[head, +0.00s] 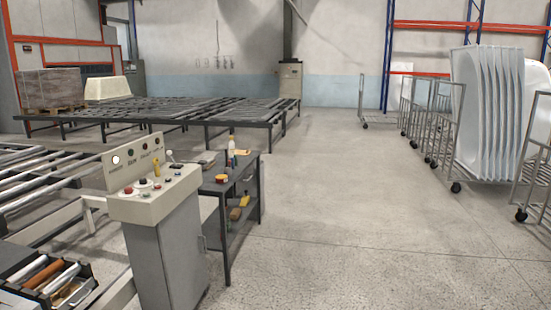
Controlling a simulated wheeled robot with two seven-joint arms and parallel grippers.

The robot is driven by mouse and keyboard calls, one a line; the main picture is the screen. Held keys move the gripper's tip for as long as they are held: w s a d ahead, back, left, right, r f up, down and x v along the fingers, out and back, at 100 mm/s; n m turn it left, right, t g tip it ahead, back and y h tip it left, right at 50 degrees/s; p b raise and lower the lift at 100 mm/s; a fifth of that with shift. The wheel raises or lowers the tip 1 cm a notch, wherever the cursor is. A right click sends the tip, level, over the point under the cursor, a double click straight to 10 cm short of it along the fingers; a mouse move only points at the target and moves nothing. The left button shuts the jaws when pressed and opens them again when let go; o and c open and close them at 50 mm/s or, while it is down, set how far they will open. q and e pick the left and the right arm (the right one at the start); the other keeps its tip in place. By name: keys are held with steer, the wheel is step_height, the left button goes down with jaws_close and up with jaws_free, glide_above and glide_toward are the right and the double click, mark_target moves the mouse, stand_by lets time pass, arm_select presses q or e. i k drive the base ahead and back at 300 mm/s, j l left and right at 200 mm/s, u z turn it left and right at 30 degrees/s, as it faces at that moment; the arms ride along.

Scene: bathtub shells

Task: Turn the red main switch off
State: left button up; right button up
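A beige control console (160,203) on a grey cabinet stands at the lower left. Its upright back plate (120,176) carries a row of round lamps or knobs, one of them bright white. Its sloped top has several small controls. Other small reddish controls show there too. The labels are too small to read, so I cannot tell which red control is the main switch or its position. Neither of my grippers is in view.
A dark workbench (243,168) with bottles and tools stands right of the console. A toolbox (40,283) is at the lower left. Roller conveyors (200,112) run behind. Carts with white tub shells (487,115) stand at the right. The concrete floor in the middle is clear.

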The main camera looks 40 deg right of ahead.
mark_target(129, 191)
steer(key=i+l+z, duration=0.35)
steer(key=i+l, duration=0.2)
steer(key=i+l+z, duration=0.35)
steer(key=i+l, duration=0.45)
steer(key=i, duration=0.2)
steer(key=i+l, duration=0.3)
steer(key=i, duration=0.2)
steer(key=i+l, duration=0.3)
steer(key=i, duration=0.2)
steer(key=l+z, duration=0.05)
